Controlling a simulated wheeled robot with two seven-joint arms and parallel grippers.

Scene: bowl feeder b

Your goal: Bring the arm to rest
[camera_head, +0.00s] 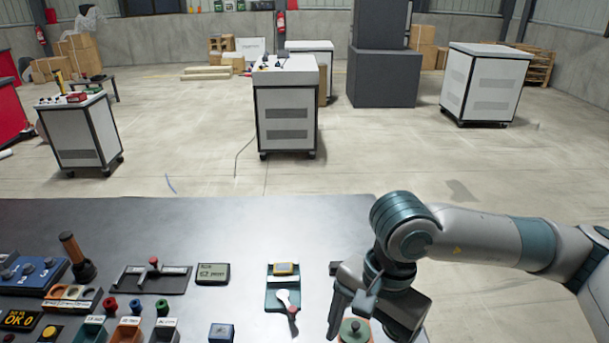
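My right arm comes in from the right edge, bent at a teal elbow, and reaches down to the front right of the dark table (180,225). My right gripper (362,320) points down there, with a gap showing between its grey fingers, so it appears open. A round green-topped piece (352,330) on an orange base shows at the gap, partly hidden by the gripper. I cannot tell whether the fingers touch it. My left arm and gripper are not in view.
Further left are a grey display box (213,273), a black stand (130,280), small bins (128,330) and a blue box (35,274). The table's back strip is clear.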

